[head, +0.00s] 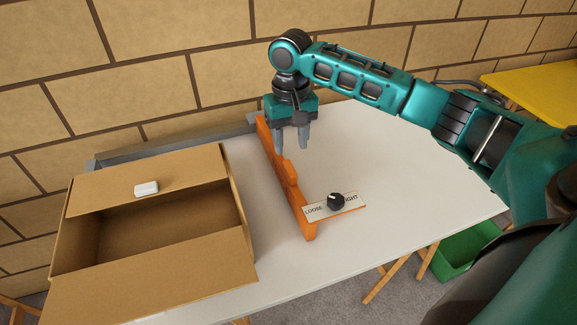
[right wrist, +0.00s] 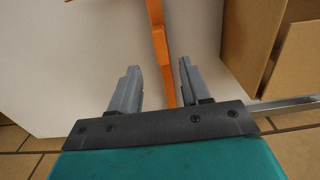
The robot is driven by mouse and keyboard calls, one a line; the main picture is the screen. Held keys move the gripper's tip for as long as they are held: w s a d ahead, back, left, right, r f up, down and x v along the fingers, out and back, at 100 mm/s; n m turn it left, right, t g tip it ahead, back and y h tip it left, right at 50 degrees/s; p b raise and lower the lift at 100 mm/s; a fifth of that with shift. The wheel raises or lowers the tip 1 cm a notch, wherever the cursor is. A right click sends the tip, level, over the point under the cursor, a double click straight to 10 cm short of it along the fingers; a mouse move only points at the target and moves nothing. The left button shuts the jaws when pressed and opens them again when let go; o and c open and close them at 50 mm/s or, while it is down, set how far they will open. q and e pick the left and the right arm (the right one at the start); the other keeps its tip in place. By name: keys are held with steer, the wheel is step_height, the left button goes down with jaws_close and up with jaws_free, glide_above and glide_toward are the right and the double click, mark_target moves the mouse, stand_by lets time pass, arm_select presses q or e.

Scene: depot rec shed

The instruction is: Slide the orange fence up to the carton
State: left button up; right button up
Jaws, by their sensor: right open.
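The orange fence (head: 296,203) lies across the white table, its far end by the grey rail (head: 180,148). A plate at its near end reads LOOSE on the left and, partly covered, TIGHT on the right, with a black knob (head: 336,202). The open brown carton (head: 240,240) stands left of the fence, with a strip of bare table between them. My right gripper (head: 292,142) points down at the fence's far part, jaws open. In the right wrist view the fence (right wrist: 158,40) runs between the fingers; contact cannot be told. My left gripper is out of view.
A small white block (head: 146,189) lies on the carton's far flap. A brick wall stands close behind the table. The table (head: 400,180) is clear right of the fence. A green bin (head: 470,248) and a yellow table (head: 540,90) are at the right.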

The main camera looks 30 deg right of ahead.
mark_target(290, 167)
step_height(290, 167, down, 8)
steer(key=shift+f+b, duration=0.25)
steer(key=shift+b, duration=0.25)
jaws_close()
stand_by(0.4)
